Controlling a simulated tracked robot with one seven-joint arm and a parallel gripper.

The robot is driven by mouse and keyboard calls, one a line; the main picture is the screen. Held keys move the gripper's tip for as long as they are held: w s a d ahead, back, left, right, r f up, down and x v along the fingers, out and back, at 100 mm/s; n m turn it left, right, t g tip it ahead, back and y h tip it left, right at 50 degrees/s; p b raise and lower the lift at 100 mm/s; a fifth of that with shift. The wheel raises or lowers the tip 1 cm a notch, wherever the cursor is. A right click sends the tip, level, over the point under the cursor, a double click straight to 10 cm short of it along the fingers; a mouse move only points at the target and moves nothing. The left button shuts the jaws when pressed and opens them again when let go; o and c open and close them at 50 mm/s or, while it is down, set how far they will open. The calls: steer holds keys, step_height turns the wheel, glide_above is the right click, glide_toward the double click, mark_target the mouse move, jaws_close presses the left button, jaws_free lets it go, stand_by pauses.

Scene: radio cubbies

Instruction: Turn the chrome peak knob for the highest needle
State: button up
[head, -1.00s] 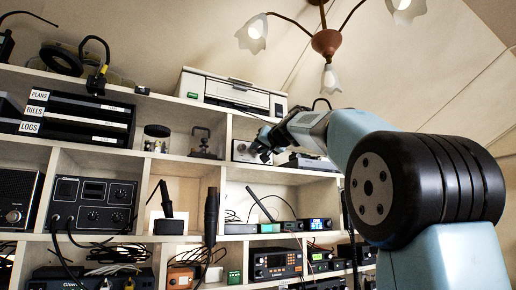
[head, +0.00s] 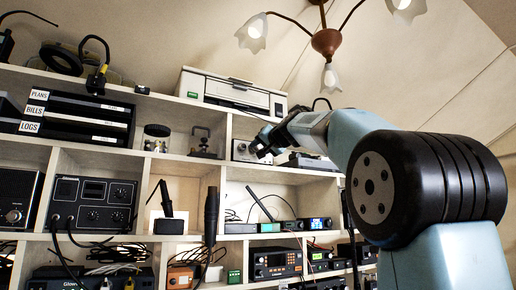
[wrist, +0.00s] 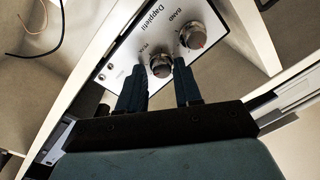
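The chrome peak knob (wrist: 161,66) is on the pale front panel (wrist: 118,62) of a small unit, beside the chrome band knob (wrist: 193,36). In the head view, this panel (head: 240,149) stands in an upper cubby, partly behind my gripper (head: 264,150). In the wrist view, my gripper (wrist: 161,74) has its two dark fingers apart, one on each side of the peak knob. Nothing is held away from the panel. I cannot tell whether the fingertips touch the knob. The needle meter cannot be made out in either view.
A white printer (head: 232,92) stands above the cubby. The shelf divider (head: 226,136) is close to the panel's left. Several radios fill the lower cubbies, including one with orange digits (head: 277,262).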

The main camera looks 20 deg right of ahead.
steer(key=shift+s, duration=0.1)
steer(key=v, duration=1.3)
steer(key=shift+s, duration=0.3)
steer(key=shift+f, duration=0.2)
stand_by(0.8)
